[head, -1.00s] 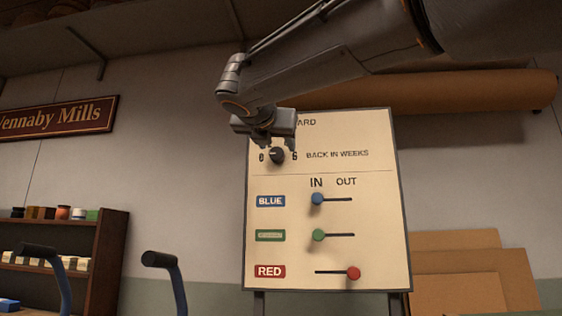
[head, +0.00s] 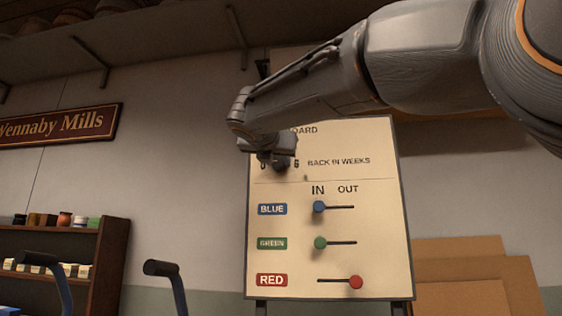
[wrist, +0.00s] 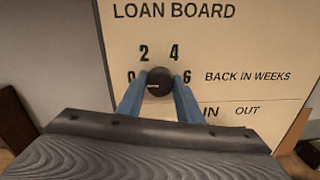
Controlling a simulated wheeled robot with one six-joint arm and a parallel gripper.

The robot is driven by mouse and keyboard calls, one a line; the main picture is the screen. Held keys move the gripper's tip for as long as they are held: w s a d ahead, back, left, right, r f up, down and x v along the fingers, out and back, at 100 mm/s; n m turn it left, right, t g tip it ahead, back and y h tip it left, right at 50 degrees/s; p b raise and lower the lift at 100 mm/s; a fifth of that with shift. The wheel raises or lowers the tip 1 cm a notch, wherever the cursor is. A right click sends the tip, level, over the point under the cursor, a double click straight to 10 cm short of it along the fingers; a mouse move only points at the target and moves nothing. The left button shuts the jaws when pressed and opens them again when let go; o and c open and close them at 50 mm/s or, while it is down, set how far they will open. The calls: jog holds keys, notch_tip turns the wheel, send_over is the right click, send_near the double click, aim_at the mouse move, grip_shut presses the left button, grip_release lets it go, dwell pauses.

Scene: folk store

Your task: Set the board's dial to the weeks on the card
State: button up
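The loan board (head: 375,215) is a cream panel. Its dark round dial (wrist: 160,80) sits among the numbers 0, 2, 4 and 6, beside the words BACK IN WEEKS. A small pale mark on the dial lies at its left, toward the 0. My gripper (wrist: 160,84) has its two blue-grey fingers on either side of the dial and they look in contact with it. In the head view my gripper (head: 279,163) covers most of the dial. I do not see a card with weeks on it in these views.
Below the dial are sliders: blue (head: 319,207) and green (head: 320,243) stand at IN, red (head: 355,282) at OUT. A shelf unit (head: 112,262) stands at left, cardboard sheets (head: 465,270) at right.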

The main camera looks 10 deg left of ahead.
jog(key=shift+d, duration=0.2)
jog(key=shift+c, duration=0.7)
jog(key=shift+a, duration=0.15)
